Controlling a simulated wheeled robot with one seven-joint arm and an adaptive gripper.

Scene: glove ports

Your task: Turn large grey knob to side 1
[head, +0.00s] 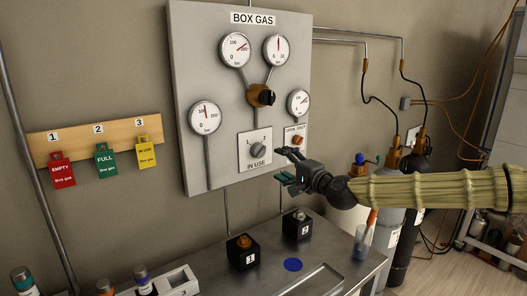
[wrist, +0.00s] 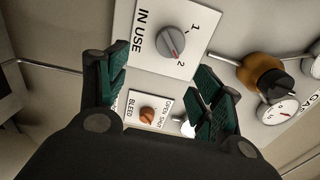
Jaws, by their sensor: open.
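The large grey knob (head: 258,150) sits on a white IN USE plate (head: 247,162) low on the grey BOX GAS panel. It also shows in the wrist view (wrist: 170,41), beyond my fingertips. Its red mark points toward the 2 there. My gripper (head: 283,165) is open and empty, just right of and below the knob in the head view. In the wrist view its green-padded fingers (wrist: 162,70) are spread wide, with the knob apart from them.
A small orange BLEED knob (wrist: 148,115) lies close by, between my fingers in the wrist view. An orange regulator with a black knob (head: 263,95) and several gauges are above. Tags (head: 104,160) hang at left. Black boxes (head: 244,254) stand on the bench below.

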